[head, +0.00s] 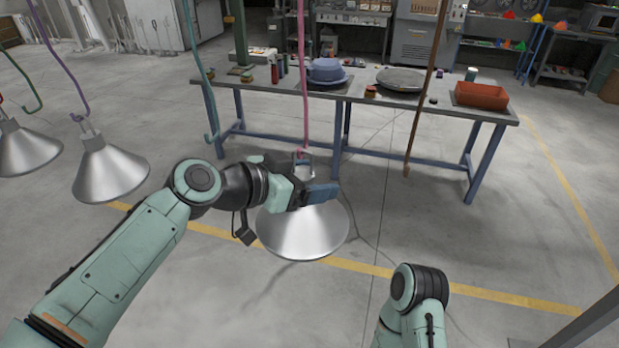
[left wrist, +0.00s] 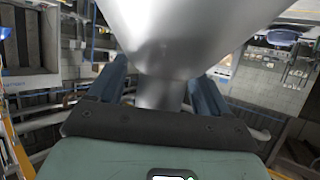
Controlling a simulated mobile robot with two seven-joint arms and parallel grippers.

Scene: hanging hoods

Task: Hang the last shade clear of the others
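A silver cone shade (head: 303,232) is upright at the middle of the head view. Its top loop is at the lower end of the pink hook (head: 302,100); my gripper partly covers this, so I cannot tell if the loop rests in the hook. My left gripper (head: 318,192) is around the shade's neck, and in the left wrist view the fingers (left wrist: 160,90) close on both sides of it. My right gripper is out of view.
The teal hook (head: 198,60) hangs empty between the purple and pink hooks. The brown hook (head: 425,90) hangs empty on the right. A workbench (head: 350,88) with a blue container and a red tray (head: 481,95) stands behind. Floor around the held shade is clear.

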